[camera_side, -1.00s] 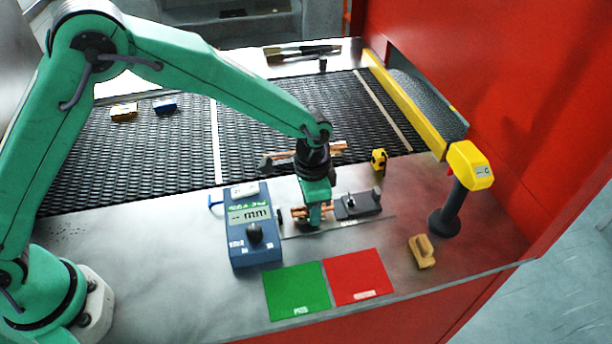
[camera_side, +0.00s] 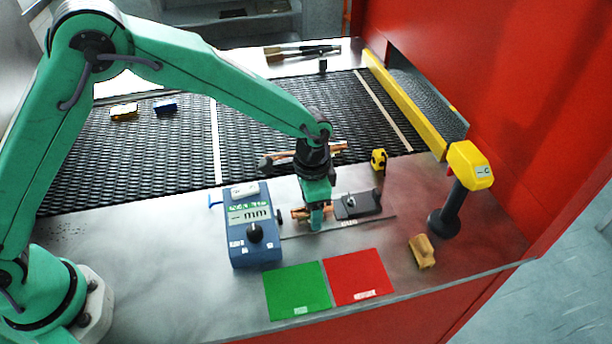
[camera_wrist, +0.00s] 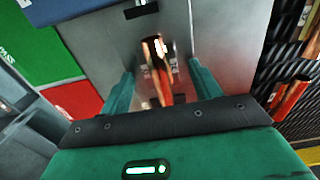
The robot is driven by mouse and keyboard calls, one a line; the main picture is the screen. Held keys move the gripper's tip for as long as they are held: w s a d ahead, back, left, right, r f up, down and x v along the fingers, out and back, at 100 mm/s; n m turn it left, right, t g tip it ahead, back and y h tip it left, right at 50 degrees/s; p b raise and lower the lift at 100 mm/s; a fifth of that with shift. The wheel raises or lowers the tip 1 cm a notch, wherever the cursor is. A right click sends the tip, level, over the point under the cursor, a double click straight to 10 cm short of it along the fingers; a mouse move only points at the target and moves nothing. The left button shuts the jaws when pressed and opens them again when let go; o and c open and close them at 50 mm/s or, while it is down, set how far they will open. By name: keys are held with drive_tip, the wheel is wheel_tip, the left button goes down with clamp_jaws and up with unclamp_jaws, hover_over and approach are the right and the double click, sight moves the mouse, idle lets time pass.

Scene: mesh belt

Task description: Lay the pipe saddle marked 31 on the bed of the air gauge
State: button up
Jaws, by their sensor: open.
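The blue air gauge (camera_side: 252,250) with an "mm" display and a dark knob stands on the metal bench. A copper-coloured piece (camera_side: 299,213) is low at the bench right of the gauge, partly hidden by my gripper (camera_side: 317,226). In the wrist view the copper piece (camera_wrist: 155,60) lies between my two open, spread green fingers (camera_wrist: 162,85), with clear gaps to both. I cannot read a 31 on it. A dark block (camera_side: 357,204) with a small knob is just right of my gripper; whether it belongs to the gauge's bed is unclear.
Green (camera_side: 297,291) and red (camera_side: 358,276) pads lie in front. A tan block (camera_side: 421,251) and a yellow-headed post (camera_side: 470,166) stand to the right. Copper bars (camera_side: 338,147) lie behind my gripper. The mesh belt (camera_side: 270,115) carries two small blocks on its left.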

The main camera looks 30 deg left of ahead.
wheel_tip(320, 180, up, 12)
idle(0.6)
idle(0.5)
drive_tip(key=s+a+r+n+t, duration=0.1)
drive_tip(key=s+a+r+n, duration=0.1)
drive_tip(key=s+a+r, duration=0.35)
drive_tip(key=s+a+r+n+t, duration=0.25)
drive_tip(key=a+r, duration=0.35)
drive_tip(key=a, duration=0.5)
drive_tip(key=s+a+n+t, duration=0.1)
drive_tip(key=s+a+n, duration=0.1)
drive_tip(key=s+a, duration=0.2)
drive_tip(key=s+a+n+t, duration=0.1)
drive_tip(key=s+a+n, duration=0.1)
drive_tip(key=s+a, duration=0.3)
drive_tip(key=s, duration=0.4)
drive_tip(key=shift+s, duration=0.2)
